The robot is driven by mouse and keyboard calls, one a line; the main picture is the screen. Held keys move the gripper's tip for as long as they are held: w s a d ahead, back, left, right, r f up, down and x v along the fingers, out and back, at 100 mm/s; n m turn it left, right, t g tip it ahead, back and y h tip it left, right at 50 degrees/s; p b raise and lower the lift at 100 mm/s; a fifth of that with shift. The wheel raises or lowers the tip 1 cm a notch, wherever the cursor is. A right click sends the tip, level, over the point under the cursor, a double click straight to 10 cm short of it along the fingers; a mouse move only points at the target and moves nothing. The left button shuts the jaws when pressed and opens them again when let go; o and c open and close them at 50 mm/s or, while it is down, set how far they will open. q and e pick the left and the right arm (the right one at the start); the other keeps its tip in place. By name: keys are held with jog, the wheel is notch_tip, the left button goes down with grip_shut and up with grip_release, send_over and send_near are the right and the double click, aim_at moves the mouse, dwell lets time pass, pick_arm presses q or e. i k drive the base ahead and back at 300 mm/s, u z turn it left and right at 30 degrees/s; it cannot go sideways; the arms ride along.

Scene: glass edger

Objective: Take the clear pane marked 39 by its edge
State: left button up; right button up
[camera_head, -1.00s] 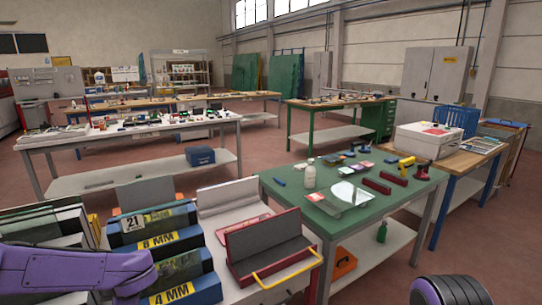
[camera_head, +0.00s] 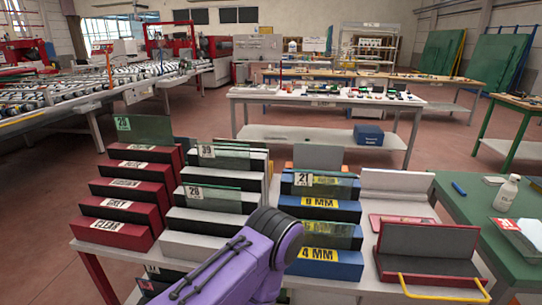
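The clear pane marked 39 (camera_head: 231,158) stands on edge in the back of the black-and-white slotted rack (camera_head: 256,183), left of centre. Its white 39 tag is at its upper left, and its lower part is hidden in the slot. A pane marked 28 (camera_head: 216,198) stands in front of it in the same rack. My purple left arm reaches up from the bottom edge and covers the rack's front right corner. Neither of my grippers shows, and nothing is seen touching the pane marked 39.
A red rack (camera_head: 123,213) with a pane marked 25 (camera_head: 150,129) stands to the left. A blue rack (camera_head: 331,226) with a pane marked 21 stands to the right. Farther right are a grey-and-red holder (camera_head: 425,250) with a yellow handle and a green table (camera_head: 470,208).

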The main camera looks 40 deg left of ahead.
aim_at(222, 156)
jog(key=k, duration=0.5)
jog(key=u, duration=0.65)
jog(key=i, duration=0.45)
jog(key=u, duration=2.6)
jog(key=i, duration=0.8)
jog(key=z, duration=0.8)
